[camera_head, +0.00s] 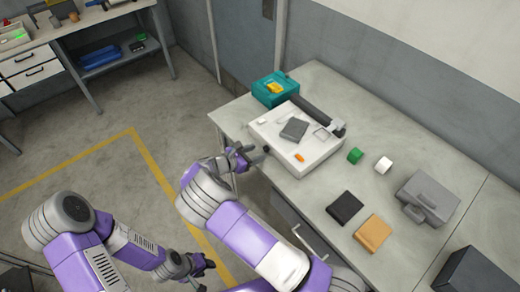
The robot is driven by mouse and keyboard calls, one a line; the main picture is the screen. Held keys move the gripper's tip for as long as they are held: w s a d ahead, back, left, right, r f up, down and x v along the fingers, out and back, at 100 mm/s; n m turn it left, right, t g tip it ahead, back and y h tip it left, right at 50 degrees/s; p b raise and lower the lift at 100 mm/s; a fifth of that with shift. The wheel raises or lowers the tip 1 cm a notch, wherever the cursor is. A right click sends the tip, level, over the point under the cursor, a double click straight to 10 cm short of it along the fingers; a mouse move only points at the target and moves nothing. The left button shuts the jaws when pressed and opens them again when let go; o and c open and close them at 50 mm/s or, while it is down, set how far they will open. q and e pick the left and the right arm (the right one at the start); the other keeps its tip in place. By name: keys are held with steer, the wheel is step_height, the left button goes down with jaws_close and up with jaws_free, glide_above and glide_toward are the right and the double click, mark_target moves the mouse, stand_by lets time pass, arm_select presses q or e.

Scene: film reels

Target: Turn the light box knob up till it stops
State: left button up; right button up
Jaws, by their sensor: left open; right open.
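The light box (318,153) is a white, low box on the grey workbench, with a dark grey block (294,129) and a small orange piece (299,157) on its top. A small dark shape at its front left face (266,149) looks like the knob, but it is too small to tell surely. My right gripper (251,156) is open at that front face, with its fingertips close to the dark shape. I cannot tell whether they touch it. My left gripper (211,264) is open and empty, low over the floor in front of the bench.
A teal bin (268,97) with a yellow item stands behind the light box. Another bench (40,38) stands at the far left.

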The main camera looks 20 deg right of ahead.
mark_target(265, 150)
steer(key=shift+x, duration=1.9)
jaws_close()
steer(key=shift+a+f+b, duration=0.1)
steer(key=shift+b, duration=0.2)
